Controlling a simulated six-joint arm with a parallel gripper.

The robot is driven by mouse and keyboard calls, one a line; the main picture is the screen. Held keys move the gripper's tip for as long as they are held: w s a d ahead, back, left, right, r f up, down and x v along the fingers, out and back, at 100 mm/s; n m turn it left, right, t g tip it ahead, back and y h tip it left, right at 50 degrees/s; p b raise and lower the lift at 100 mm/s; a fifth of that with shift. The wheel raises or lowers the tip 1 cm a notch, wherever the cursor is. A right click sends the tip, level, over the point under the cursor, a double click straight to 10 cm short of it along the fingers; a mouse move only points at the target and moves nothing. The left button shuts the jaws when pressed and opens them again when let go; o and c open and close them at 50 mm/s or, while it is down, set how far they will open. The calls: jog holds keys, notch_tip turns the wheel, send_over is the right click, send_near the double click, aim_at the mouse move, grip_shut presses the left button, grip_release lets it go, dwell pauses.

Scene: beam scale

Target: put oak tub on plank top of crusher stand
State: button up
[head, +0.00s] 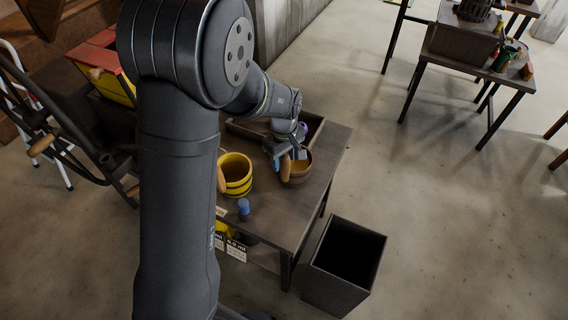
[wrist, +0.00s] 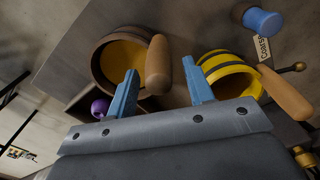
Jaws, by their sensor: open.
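The oak tub, a brown round tub with a yellow-orange inside and a light wooden handle, stands on the near dark table; it shows in the head view (head: 304,176) and the wrist view (wrist: 103,72). My gripper (head: 291,152) is at the tub's handle side. In the wrist view my gripper (wrist: 162,66) is open, with the handle between its two blue fingers; contact cannot be told. At the upper right of the head view stands a table (head: 440,63) with a dark machine (head: 474,8), which looks like the crusher stand. Its top is partly cut off.
A yellow tub (head: 237,176) with dark bands and its own handle stands left of the oak tub. A blue spool-like piece (head: 244,208) is near the table's front. A dark open bin (head: 345,262) stands on the floor. Open floor lies between the tables.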

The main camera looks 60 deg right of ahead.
notch_tip(320, 180, up, 9)
jog(key=shift+f, duration=0.1)
dwell(0.4)
notch_tip(320, 180, down, 12)
jog(key=shift+f, duration=0.25)
notch_tip(320, 180, up, 3)
jog(key=shift+f, duration=0.2)
jog(key=shift+r, duration=0.6)
